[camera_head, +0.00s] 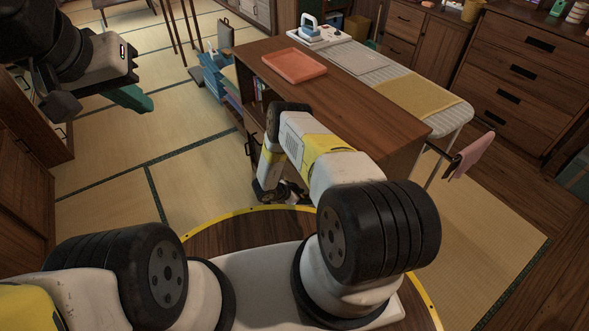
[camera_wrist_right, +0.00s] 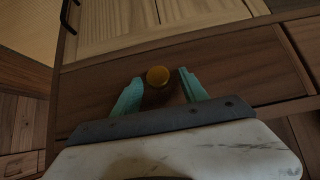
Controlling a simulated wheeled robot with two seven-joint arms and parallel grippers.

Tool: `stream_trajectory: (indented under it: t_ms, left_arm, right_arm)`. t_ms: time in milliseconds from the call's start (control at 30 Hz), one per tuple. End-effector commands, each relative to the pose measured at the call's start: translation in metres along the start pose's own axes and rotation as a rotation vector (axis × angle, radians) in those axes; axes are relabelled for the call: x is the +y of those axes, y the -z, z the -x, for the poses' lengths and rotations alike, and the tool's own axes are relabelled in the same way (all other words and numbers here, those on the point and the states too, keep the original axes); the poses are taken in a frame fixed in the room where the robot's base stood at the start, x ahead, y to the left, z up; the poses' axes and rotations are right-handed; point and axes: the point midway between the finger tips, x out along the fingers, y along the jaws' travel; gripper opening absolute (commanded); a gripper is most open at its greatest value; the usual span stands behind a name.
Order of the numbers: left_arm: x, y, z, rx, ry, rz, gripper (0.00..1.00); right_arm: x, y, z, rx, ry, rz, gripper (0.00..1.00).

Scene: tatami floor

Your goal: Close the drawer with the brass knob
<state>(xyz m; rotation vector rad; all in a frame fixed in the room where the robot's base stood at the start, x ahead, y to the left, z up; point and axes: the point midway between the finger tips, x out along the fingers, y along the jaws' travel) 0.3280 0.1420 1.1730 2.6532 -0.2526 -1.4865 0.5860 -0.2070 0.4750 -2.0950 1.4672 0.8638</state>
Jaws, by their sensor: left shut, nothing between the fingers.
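In the right wrist view, the brass knob (camera_wrist_right: 157,76) is a small round yellow knob on a dark brown drawer front (camera_wrist_right: 240,72). My right gripper (camera_wrist_right: 160,80) is open, with its teal fingers apart on either side of the knob. I cannot tell whether they touch it, or how far the drawer stands out. In the head view my right wrist is low beside the wooden cabinet, and its fingers and the knob cannot be made out. My left gripper (camera_head: 128,98) is shut and empty, held up at the upper left, away from the cabinet.
The wooden cabinet (camera_head: 385,140) carries an orange tray (camera_head: 295,66) on its top. An ironing board (camera_head: 400,88) with an iron (camera_head: 309,27) stands behind it. Pale door panels (camera_wrist_right: 120,22) with a dark handle lie above the drawer front. Tatami floor (camera_head: 110,155) is clear at the left.

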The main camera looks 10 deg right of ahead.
Motion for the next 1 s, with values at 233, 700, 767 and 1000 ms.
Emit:
stream_trajectory:
  t_ms: [233,700,767,1000]
  left_arm:
    - [0.0,0.0,0.0,0.0,0.0,0.0,0.0]
    - [0.0,0.0,0.0,0.0,0.0,0.0,0.0]
    - [0.0,0.0,0.0,0.0,0.0,0.0,0.0]
    - [0.0,0.0,0.0,0.0,0.0,0.0,0.0]
  right_arm:
    - [-0.001,-0.001,0.011,-0.003,0.001,0.001,0.51]
    - [0.0,0.0,0.075,-0.001,0.0,0.0,0.51]
    - [0.0,0.0,0.077,-0.001,0.0,-0.001,0.51]
    - [0.0,0.0,0.078,-0.001,-0.001,0.0,0.51]
